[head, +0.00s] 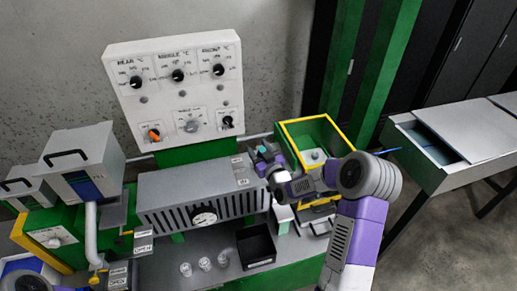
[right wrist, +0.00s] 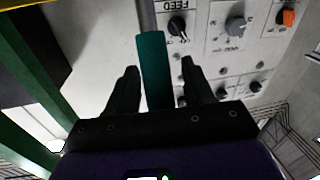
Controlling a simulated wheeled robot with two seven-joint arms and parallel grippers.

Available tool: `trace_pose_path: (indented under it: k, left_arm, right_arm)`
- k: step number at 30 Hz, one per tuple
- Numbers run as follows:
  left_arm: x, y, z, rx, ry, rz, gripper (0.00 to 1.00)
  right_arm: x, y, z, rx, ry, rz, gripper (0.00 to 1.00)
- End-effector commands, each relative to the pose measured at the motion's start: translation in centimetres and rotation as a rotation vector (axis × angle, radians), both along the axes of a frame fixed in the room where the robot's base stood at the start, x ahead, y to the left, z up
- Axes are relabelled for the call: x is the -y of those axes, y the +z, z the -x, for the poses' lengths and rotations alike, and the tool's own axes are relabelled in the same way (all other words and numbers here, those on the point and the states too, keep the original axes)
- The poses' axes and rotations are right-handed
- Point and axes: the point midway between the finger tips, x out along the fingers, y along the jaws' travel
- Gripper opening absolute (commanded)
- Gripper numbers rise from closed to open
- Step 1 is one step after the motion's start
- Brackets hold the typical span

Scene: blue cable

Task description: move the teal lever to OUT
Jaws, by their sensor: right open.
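The teal lever (right wrist: 153,78) shows in the right wrist view as a teal grip on a grey rod. It stands between the two dark fingers of my right gripper (right wrist: 160,64), with a gap on each side. The gripper is open around it and not closed on it. In the head view my right gripper (head: 264,158) is at the right end of the grey slotted housing (head: 200,190), by its small white labels. The labels are too small to read, and the lever is mostly hidden there by the gripper. My left gripper is not in view.
A white control panel (head: 160,105) with knobs stands behind the housing. A green bin with a yellow rim (head: 318,119) is close right of my gripper. A black tray (head: 257,247) and several small glass jars (head: 205,264) sit below, in front. An open drawer unit (head: 455,140) stands far right.

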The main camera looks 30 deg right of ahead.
Motion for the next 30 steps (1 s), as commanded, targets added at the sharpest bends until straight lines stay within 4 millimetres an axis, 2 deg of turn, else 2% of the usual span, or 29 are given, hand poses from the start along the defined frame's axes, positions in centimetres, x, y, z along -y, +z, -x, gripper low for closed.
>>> trace_pose_path:
  k: [5,6,15,16,30]
  left_arm:
    - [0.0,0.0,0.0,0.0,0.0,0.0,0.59]
    - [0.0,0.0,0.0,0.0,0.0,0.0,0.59]
    - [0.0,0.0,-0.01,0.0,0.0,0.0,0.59]
    - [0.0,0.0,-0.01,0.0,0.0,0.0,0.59]
    - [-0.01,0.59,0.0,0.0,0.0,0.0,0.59]
  right_arm:
    - [-0.02,-0.02,-0.01,0.0,0.0,0.0,0.52]
    - [-0.02,-0.02,-0.01,0.0,0.0,0.0,0.49]
    - [-0.02,-0.01,0.01,0.0,0.0,0.0,0.03]
    - [-0.03,-0.01,0.01,0.0,0.0,0.0,0.0]
    - [0.09,0.52,-0.69,-0.045,0.002,-0.01,0.0]
